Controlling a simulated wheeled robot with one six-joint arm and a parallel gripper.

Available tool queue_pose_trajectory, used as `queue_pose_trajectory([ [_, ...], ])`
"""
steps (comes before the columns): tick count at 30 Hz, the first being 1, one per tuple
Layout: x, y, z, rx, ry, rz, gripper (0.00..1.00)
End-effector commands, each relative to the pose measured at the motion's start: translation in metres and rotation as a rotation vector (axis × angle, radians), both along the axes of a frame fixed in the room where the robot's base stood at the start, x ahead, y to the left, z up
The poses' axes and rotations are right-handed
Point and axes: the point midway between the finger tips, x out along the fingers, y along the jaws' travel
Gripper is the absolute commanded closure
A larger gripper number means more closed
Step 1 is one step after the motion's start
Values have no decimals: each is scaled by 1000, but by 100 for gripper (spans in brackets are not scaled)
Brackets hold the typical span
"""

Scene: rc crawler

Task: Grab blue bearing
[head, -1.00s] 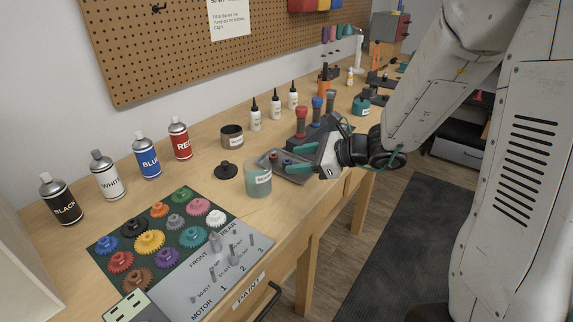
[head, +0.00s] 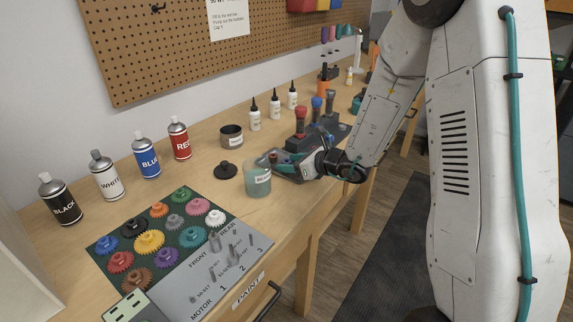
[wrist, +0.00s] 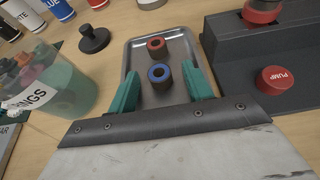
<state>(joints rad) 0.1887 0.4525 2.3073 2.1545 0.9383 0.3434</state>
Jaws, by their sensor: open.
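The blue bearing (wrist: 160,75) is a short dark ring with a blue top, lying in a grey metal tray (wrist: 136,53). A red bearing (wrist: 156,46) lies just behind it in the same tray. In the wrist view my gripper (wrist: 162,84) is open, with one teal finger on each side of the blue bearing. I cannot tell whether either finger touches it. In the head view my gripper (head: 287,161) is over the tray (head: 284,175), and the blue bearing is hard to make out there.
A black pump base (wrist: 262,62) with red buttons stands close on the right. A black knob-topped lid (wrist: 94,38) lies behind left. Gears and paint cans stand farther left.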

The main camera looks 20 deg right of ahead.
Motion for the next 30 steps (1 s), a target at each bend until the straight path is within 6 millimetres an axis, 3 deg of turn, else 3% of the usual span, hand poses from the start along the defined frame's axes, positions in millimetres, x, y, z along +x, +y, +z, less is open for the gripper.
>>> queue_pose_trajectory([
  [5, 0, 0, 0, 0, 0, 0, 53],
  [10, 0, 0, 0, 0, 0, 0, 98],
  [20, 0, 0, 3, 0, -1, 0, 98],
  [30, -4, -4, 38, -1, -2, -6, 98],
])
